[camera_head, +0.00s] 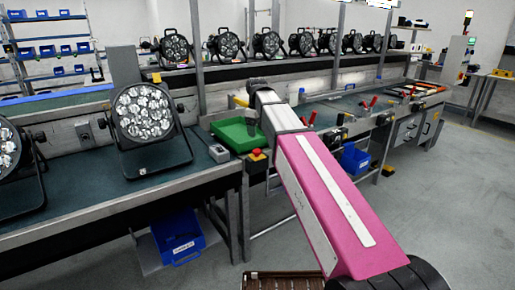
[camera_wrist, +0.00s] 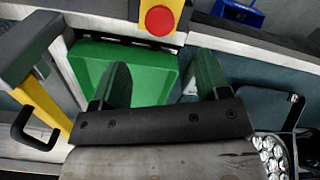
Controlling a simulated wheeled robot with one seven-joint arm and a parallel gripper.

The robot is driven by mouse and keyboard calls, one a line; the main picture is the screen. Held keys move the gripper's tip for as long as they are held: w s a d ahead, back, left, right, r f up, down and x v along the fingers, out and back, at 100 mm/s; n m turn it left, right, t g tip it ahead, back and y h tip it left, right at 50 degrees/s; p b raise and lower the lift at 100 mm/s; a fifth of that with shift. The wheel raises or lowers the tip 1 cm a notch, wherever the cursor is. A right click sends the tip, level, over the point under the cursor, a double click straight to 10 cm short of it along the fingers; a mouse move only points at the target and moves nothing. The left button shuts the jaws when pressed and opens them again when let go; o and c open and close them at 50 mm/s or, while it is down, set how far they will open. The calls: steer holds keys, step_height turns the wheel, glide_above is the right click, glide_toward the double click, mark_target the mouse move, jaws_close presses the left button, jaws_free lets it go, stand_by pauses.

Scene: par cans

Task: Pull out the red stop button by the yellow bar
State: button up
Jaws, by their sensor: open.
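The red stop button (camera_wrist: 159,20) sits on a yellow box (camera_wrist: 179,8) at the top of the wrist view. In the head view the red button (camera_head: 257,152) is at the bench's front edge, beside the green tray. A yellow bar (camera_wrist: 40,108) with a grey top stands at the left of the wrist view. My gripper (camera_wrist: 162,80) is open and empty, its two fingers apart over the green tray (camera_wrist: 150,58). The button lies beyond the fingertips, apart from them. In the head view my pink and white arm hides part of the bench.
A large round lamp (camera_head: 145,115) stands on the left bench next to a small grey box (camera_head: 218,153). A blue bin (camera_head: 177,232) hangs below it. Red-handled clamps (camera_head: 312,118) line the right bench. Grey floor is open at the right.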

mark_target(257, 149)
step_height(257, 149, down, 9)
steer(key=shift+f, duration=0.1)
stand_by(0.4)
